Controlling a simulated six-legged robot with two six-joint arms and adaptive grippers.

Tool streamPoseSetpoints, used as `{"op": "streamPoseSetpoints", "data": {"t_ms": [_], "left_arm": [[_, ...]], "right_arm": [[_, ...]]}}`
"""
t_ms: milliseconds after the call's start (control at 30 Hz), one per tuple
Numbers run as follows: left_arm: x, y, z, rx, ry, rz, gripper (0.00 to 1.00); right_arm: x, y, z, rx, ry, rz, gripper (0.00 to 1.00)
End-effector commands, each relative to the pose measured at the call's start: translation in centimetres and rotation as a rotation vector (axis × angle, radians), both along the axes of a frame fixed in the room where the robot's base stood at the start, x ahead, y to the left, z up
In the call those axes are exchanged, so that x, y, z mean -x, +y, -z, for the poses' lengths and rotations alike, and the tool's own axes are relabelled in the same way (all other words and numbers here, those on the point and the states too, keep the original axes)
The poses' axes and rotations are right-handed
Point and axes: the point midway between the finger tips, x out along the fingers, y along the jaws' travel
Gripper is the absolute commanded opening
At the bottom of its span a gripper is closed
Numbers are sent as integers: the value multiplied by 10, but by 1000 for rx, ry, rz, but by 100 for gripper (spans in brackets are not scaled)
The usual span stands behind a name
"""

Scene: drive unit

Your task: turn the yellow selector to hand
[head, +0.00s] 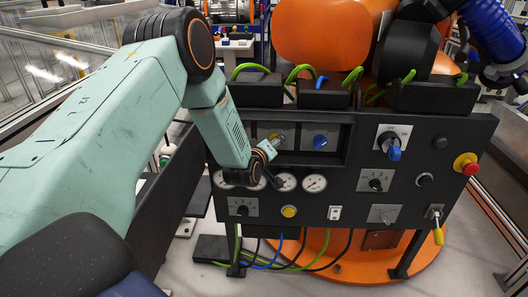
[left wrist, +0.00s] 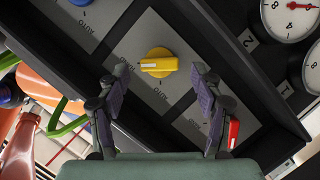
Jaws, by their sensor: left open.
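The yellow selector (left wrist: 158,62) is a round knob with a raised bar on a grey plate inside the recessed box of the panel. In the left wrist view its bar lies nearly level, with a white mark on its left half. In the head view the yellow selector (head: 278,136) shows just beyond my gripper, partly hidden. My left gripper (left wrist: 161,75) is open and empty, its two fingers apart, to the left and right of the selector in the picture. I cannot tell the remaining gap. Its wrist shows in the head view (head: 262,160). My right gripper is not in view.
A blue selector (head: 320,141) sits right of the yellow one; a red selector (left wrist: 234,132) shows beside my right-hand finger in the wrist view. Gauges (head: 314,183) lie below the box. A red emergency button (head: 466,164) sticks out at the right. The box's rim surrounds the selectors.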

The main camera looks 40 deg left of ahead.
Motion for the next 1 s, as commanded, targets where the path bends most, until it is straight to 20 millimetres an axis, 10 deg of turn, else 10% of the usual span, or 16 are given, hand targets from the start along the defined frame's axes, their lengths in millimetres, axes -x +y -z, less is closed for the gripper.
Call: {"op": "streamPoseSetpoints", "data": {"t_ms": [600, 1000], "left_arm": [[83, -23, -25, 2, -1, -2, 66], [93, -26, -28, 0, -2, 1, 66]], "right_arm": [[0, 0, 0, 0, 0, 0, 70], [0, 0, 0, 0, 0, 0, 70]]}}
